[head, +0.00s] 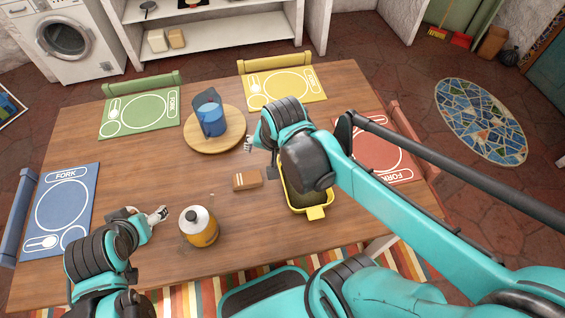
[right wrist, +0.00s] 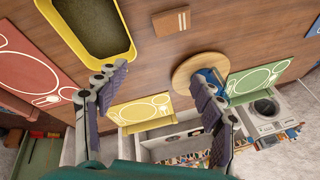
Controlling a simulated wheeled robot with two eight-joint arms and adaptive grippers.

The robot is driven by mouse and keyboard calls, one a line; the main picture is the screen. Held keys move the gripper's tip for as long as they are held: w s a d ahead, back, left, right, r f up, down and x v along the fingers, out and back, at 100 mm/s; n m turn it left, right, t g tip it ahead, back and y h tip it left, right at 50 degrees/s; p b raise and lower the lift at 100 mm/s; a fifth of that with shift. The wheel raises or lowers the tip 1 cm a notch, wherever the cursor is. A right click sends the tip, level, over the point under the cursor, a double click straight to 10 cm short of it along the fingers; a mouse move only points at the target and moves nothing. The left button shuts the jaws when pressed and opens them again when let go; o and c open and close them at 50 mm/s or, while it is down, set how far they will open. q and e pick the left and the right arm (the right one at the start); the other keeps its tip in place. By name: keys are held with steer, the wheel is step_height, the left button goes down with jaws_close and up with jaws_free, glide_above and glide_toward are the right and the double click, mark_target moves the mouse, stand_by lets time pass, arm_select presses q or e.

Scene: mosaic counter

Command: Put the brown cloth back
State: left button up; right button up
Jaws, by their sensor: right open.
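The brown cloth (head: 247,179) lies folded on the wooden table (head: 120,165), near its middle, with pale stripes at one end. It also shows at the top of the right wrist view (right wrist: 171,20). My right gripper (head: 248,144) is above the table, farther back than the cloth and apart from it; my arm hides part of it. In the right wrist view its fingers (right wrist: 158,72) are spread with nothing between them. My left gripper (head: 160,214) is at the front left, left of the yellow canister, apart from the cloth; its jaw opening is too small to judge.
A yellow-rimmed tray (head: 316,212) stands right of the cloth, partly behind my right arm. A yellow canister (head: 199,230) stands front left of it. A blue pitcher (head: 211,117) stands on a round board (head: 214,146) behind. Placemats line the edges. Table left of the cloth is clear.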

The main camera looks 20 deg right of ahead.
steer(key=s+d+r+n+t, duration=0.1)
steer(key=s+d+n+t, duration=0.1)
steer(key=s+n, duration=0.4)
steer(key=shift+n+t, duration=0.3)
steer(key=shift+n, duration=0.4)
steer(key=shift+s+r, duration=0.1)
steer(key=shift+f+b, duration=0.45)
steer(key=shift+f, duration=0.05)
